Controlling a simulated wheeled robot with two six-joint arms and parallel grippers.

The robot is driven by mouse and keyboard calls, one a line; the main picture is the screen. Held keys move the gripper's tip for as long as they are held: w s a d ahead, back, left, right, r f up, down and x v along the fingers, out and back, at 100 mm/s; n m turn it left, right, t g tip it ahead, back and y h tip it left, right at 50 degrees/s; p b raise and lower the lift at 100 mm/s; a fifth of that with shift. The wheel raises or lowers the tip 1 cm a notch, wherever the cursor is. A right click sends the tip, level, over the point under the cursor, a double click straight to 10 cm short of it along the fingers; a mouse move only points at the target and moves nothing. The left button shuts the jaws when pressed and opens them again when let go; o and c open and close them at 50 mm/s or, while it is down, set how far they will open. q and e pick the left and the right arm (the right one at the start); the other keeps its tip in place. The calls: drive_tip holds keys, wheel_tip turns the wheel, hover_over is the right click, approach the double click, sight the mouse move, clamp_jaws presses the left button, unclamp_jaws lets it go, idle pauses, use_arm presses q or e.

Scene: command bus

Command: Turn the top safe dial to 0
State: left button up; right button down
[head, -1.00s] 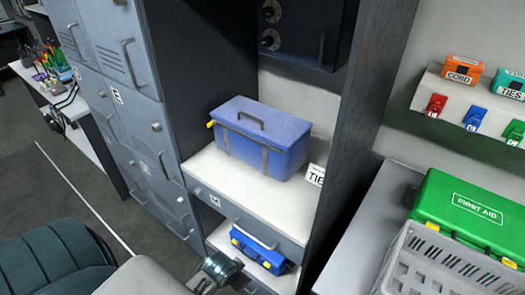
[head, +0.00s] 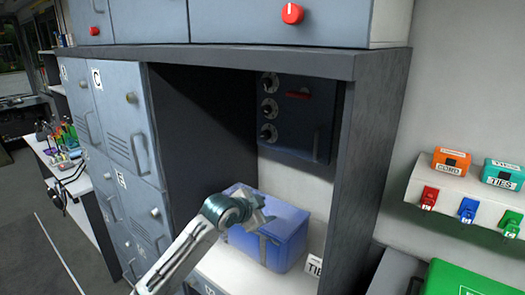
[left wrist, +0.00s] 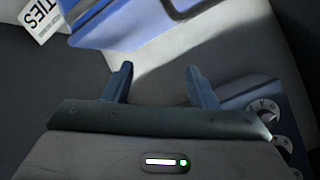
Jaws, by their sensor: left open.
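The dark safe (head: 300,125) is mounted high inside the open cabinet bay, with three round dials in a column on its left side. The top safe dial (head: 270,82) is the highest; its setting is too small to read. My left gripper (head: 262,208) is open and empty, below the dials and in front of the blue toolbox. In the left wrist view my left gripper (left wrist: 160,82) shows two spread fingers with nothing between them. Dials with white markings (left wrist: 265,108) show at its right edge, apart from the fingers. My right gripper is out of view.
Cabinet side walls (head: 365,160) bound the bay. A red knob (head: 292,13) is above. A shelf with small boxes (head: 450,160) is at right.

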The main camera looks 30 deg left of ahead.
use_arm(q)
drive_tip(key=w+a+r+m+t, duration=0.1)
drive_tip(key=w+a+r, duration=0.1)
drive_tip(key=r, duration=0.5)
drive_tip(key=w+a+r+t, duration=0.2)
drive_tip(key=a+r, duration=0.1)
drive_tip(key=r, duration=0.4)
drive_tip(key=m+t, duration=0.2)
drive_tip(key=t, duration=0.1)
approach(264, 84)
drive_tip(key=w+p, duration=0.4)
drive_tip(key=w, duration=0.1)
drive_tip(key=w+p, duration=0.2)
drive_tip(key=w, duration=0.1)
drive_tip(key=shift+d+r+p, duration=0.2)
drive_tip(key=shift+r+p, duration=0.1)
drive_tip(key=shift+w+f, duration=0.15)
drive_tip(key=shift+w, duration=0.35)
drive_tip(key=c, duration=1)
drive_tip(key=shift+o, duration=0.2)
